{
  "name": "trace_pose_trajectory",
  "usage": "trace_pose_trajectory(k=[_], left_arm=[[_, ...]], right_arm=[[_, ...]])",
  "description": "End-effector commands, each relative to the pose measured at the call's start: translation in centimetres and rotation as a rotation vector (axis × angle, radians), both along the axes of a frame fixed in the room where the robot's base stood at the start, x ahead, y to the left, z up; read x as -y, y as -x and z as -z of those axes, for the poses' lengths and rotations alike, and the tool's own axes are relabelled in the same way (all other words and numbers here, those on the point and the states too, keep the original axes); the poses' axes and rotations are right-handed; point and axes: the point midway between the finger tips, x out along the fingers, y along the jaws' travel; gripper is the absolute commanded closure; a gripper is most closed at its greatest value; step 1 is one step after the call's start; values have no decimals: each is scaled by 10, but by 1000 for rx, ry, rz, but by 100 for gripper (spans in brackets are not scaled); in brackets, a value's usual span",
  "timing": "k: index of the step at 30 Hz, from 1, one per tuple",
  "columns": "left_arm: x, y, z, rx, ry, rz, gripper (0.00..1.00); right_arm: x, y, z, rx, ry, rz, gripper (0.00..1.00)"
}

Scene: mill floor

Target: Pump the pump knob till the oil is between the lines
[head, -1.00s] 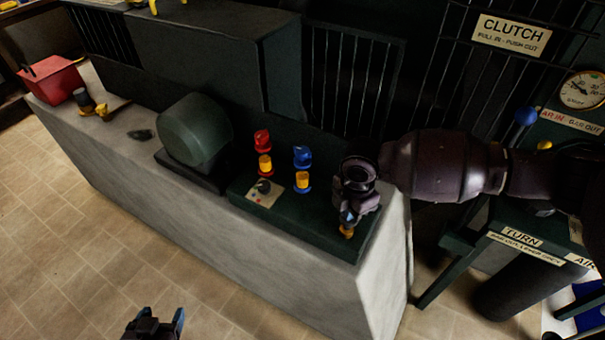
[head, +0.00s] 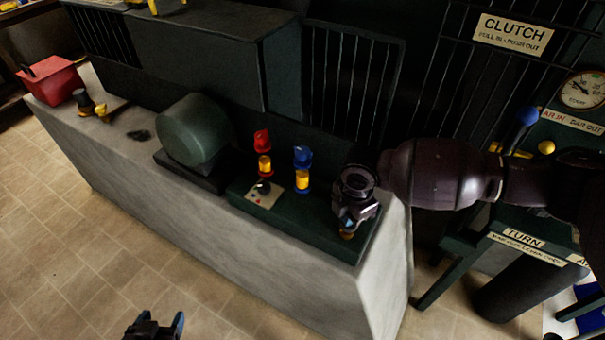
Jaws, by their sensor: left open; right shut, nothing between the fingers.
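A low dark green box on the concrete plinth (head: 215,235) carries two oil glasses. The red-capped glass (head: 265,163) and the blue-capped glass (head: 303,180) both show yellow oil; their lines are too small to read. A brass-coloured pump knob (head: 347,235) stands at the box's right end, mostly hidden by my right gripper. My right gripper (head: 349,225) points down right over the knob, shut with nothing between its fingers; whether it touches the knob is hard to tell. My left gripper (head: 157,326) is open and empty, low in the picture over the tiled floor.
A rounded green housing (head: 193,130) stands further left, and a red can (head: 52,80) at the far end. A green stand with a CLUTCH sign (head: 512,33) and gauge is at right.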

Motion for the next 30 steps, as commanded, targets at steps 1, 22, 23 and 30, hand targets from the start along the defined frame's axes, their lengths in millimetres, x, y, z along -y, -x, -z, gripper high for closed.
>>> trace_pose_trajectory(k=[1, 22, 23, 30], left_arm=[[0, 0, -3, 1, -1, -1, 35], [1, -9, -45, 30, 1, 2, 35], [1, -9, -47, 31, 1, 2, 35], [1, -10, -54, 34, 0, 3, 35]], right_arm=[[0, 0, -2, 0, 1, 0, 100], [0, 0, -39, 0, 1, 0, 100], [0, 0, -40, 0, 0, 0, 100], [0, 0, -46, -1, 0, 0, 100]])
